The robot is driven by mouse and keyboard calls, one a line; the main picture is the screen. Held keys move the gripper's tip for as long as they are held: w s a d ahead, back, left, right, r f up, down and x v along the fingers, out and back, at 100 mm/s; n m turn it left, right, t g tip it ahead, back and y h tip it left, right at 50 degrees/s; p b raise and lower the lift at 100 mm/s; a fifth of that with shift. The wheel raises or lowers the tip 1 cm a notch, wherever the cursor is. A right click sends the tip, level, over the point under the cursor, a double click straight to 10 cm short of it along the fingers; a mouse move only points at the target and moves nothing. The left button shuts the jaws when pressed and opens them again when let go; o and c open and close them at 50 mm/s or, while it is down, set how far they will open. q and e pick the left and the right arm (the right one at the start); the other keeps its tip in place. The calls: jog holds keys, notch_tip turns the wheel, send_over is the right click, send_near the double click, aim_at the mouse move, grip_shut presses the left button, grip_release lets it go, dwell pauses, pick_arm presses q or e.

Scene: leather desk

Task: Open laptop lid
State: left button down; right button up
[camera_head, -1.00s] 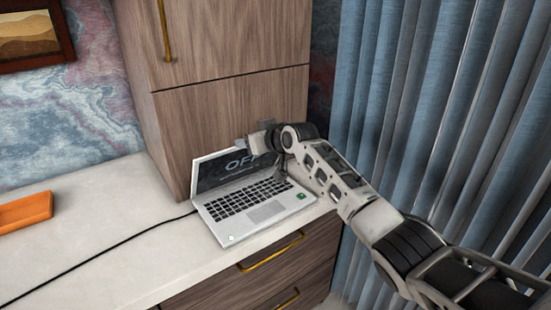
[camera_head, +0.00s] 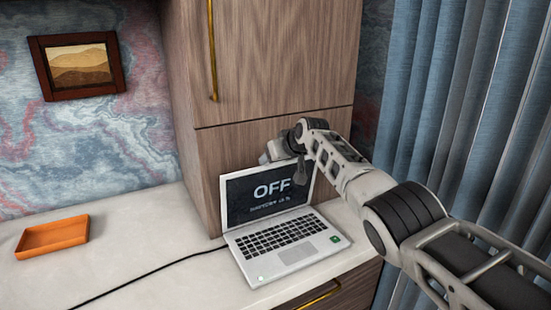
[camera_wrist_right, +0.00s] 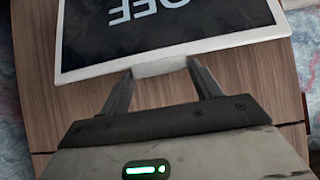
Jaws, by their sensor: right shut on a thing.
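The laptop stands open on the counter, with its white keyboard base (camera_head: 285,243) flat and its lid (camera_head: 240,196) raised to about upright. The lit dark screen reads "OFF". My right gripper (camera_wrist_right: 163,72) is at the lid's top edge, with one finger on each side of a white piece of that edge, shut on it. In the head view the right arm reaches in from the right over the laptop, and its wrist covers part of the lid's upper right. The fingertips are hard to make out there. My left gripper is not in view.
A wooden cabinet (camera_head: 255,60) stands right behind the lid. Blue curtains (camera_head: 440,90) hang at the right. An orange tray (camera_head: 52,236) lies on the white counter (camera_head: 140,222) at the left. A black cable (camera_head: 150,268) runs left from the laptop. The counter between tray and laptop is otherwise clear.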

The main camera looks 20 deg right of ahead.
jog(key=shift+w+a+r, duration=0.1)
jog(key=shift+w+r, duration=0.05)
jog(key=shift+r, duration=0.4)
jog(key=o, duration=1.4)
jog(key=shift+f, duration=0.15)
jog(key=v, duration=1.6)
jog(key=shift+s+a+f+b, duration=0.1)
jog(key=shift+s+f+b, duration=0.05)
jog(key=shift+s+b, duration=0.15)
jog(key=shift+w, duration=0.1)
